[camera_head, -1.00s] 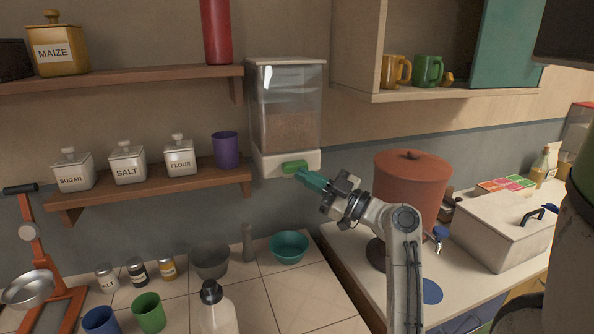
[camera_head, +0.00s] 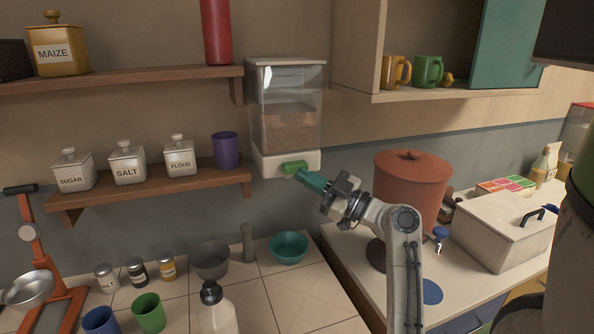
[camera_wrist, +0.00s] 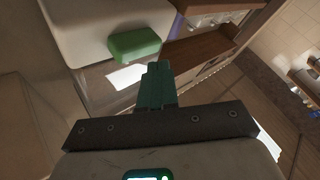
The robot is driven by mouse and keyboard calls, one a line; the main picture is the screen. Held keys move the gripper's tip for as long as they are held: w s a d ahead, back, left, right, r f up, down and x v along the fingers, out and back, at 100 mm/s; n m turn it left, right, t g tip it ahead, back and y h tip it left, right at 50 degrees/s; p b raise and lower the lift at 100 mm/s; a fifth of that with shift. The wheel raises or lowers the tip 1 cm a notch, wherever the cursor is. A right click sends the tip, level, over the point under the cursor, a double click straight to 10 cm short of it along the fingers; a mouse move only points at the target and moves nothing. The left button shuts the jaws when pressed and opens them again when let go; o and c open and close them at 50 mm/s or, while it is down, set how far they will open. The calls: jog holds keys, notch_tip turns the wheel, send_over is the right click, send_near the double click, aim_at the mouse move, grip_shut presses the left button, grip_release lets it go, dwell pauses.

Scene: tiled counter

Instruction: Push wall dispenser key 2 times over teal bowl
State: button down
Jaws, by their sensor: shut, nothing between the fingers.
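The wall dispenser (camera_head: 286,95) is a clear box of brown grain on a white base, mounted on the wall. Its green key (camera_head: 294,167) sticks out of the base front, and it also shows in the wrist view (camera_wrist: 135,45). My gripper (camera_head: 301,176) is shut and empty, its teal fingertips close to the key's right front. In the wrist view, the fingertips (camera_wrist: 158,68) lie just beside the key; I cannot tell whether they touch. The teal bowl (camera_head: 289,247) stands upright on the tiled counter below the dispenser. Its contents are too small to tell.
A grey bowl (camera_head: 210,260), a pestle (camera_head: 248,243) and a white bottle (camera_head: 218,312) stand left of the teal bowl. A shelf (camera_head: 150,190) with jars and a purple cup is left of the dispenser. A terracotta pot (camera_head: 411,180) stands right, behind my arm.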

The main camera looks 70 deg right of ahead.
jog(key=shift+w+d+b, duration=0.25)
jog(key=shift+b, duration=0.35)
dwell(0.3)
jog(key=shift+w+d+b, duration=0.45)
jog(key=shift+d+b, duration=0.1)
jog(key=shift+d, duration=0.05)
dwell(1.2)
jog(key=shift+a, duration=0.1)
jog(key=shift+s+a+b, duration=0.4)
jog(key=shift+s+a, duration=0.3)
jog(key=shift+a, duration=0.05)
jog(key=s+a+b, duration=0.1)
jog(key=s+a, duration=0.2)
jog(key=shift+s+a+b, duration=0.15)
jog(key=shift+a+b, duration=0.15)
jog(key=shift+a, duration=0.1)
dwell(0.4)
dwell(2.3)
